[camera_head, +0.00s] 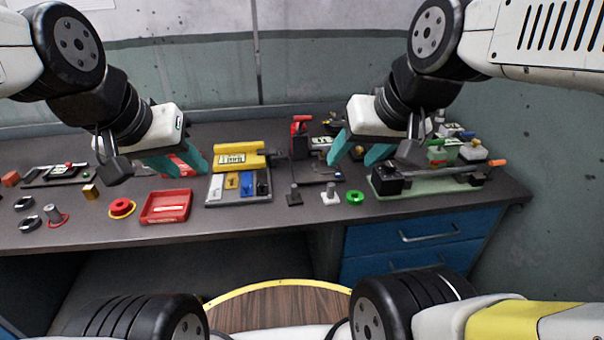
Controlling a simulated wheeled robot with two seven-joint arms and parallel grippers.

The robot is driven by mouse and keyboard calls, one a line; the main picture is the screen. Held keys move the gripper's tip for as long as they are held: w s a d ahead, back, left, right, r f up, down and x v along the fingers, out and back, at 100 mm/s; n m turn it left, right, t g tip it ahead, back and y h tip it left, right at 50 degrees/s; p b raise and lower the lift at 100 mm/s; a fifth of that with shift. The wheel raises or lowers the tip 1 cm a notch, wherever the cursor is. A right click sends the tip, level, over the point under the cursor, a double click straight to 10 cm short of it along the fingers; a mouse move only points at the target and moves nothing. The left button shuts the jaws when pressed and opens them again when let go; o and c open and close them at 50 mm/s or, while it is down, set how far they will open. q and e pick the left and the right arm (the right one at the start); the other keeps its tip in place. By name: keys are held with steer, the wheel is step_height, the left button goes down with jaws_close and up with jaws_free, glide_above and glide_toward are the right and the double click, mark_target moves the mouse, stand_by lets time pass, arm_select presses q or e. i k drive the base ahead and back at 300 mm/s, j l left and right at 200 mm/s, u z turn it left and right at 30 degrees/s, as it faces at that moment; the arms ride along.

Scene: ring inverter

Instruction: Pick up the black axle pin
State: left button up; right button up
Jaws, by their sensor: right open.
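A small black upright pin on a square foot, which looks like the black axle pin (293,195), stands on the dark grey table right of the tool tray. My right gripper (348,164) has teal fingers, is open and empty, and hangs above the table, up and to the right of the black pin. My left gripper (193,174) also has its teal fingers apart with nothing seen between them. It hangs over the table near the red tray, well left of the pin. Neither gripper appears to touch the pin.
A white pin (331,196) and a green ring (355,197) stand close right of the black pin. A tray of coloured parts (240,199) and a red tray (166,207) lie left. A green-based fixture (425,183) lies right. The table edge is close in front.

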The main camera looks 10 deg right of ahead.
mark_target(293, 199)
steer(key=i+j+z, duration=0.1)
steer(key=j+z, duration=0.2)
steer(key=j, duration=0.4)
steer(key=j+z, duration=0.3)
steer(key=j, duration=0.4)
